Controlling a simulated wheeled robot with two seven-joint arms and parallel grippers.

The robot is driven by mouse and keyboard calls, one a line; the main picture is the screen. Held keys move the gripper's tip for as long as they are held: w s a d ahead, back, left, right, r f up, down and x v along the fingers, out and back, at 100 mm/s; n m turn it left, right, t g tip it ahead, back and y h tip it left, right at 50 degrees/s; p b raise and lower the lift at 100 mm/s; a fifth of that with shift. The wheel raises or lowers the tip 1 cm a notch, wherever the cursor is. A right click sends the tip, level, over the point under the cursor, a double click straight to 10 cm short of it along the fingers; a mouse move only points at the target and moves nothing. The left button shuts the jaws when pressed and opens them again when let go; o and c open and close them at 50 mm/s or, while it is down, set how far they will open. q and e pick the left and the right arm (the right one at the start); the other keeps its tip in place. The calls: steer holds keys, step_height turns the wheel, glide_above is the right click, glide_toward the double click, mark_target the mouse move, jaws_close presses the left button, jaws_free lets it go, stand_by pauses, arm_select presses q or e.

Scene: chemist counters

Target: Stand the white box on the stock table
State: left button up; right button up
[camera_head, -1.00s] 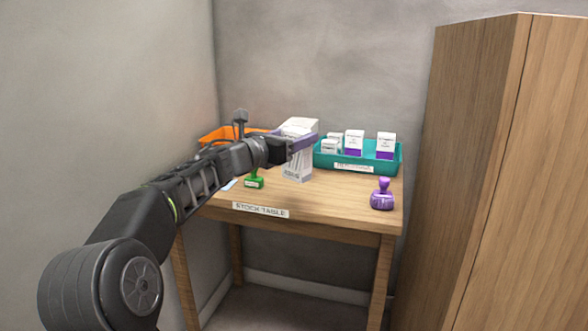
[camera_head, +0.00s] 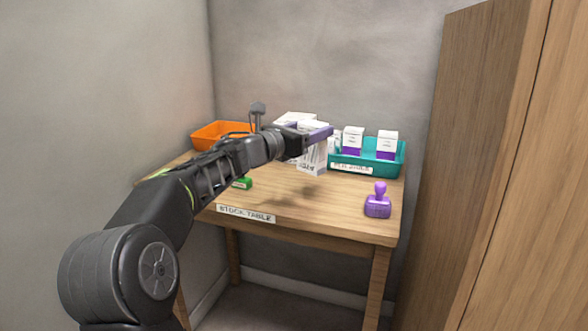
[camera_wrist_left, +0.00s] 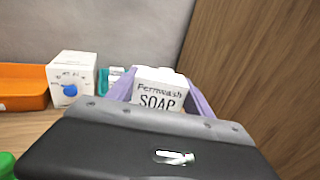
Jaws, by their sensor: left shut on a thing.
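The white box (camera_head: 312,158) is held over the stock table (camera_head: 330,215), upright or nearly so, with a shadow on the wood below it. It looks slightly above the top. In the left wrist view the box (camera_wrist_left: 158,92) reads "Fernwash SOAP" and sits between the purple fingers. My left gripper (camera_head: 318,135) is shut on it near its upper part. The lower part of the box is hidden in the wrist view. My right gripper is in neither view.
A teal tray (camera_head: 375,168) with several white-purple boxes is right, an orange tray (camera_head: 215,135) back left. Front middle is clear.

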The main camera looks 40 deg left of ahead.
mark_target(306, 166)
arm_select(q)
step_height(306, 166, down, 4)
steer(key=shift+r+b, duration=0.25)
steer(key=shift+b, duration=0.35)
steer(key=shift+f, duration=0.2)
steer(key=shift+f+b, duration=1)
steer(key=shift+f, duration=1.5)
steer(key=shift+f, duration=0.15)
steer(key=o, duration=1.4)
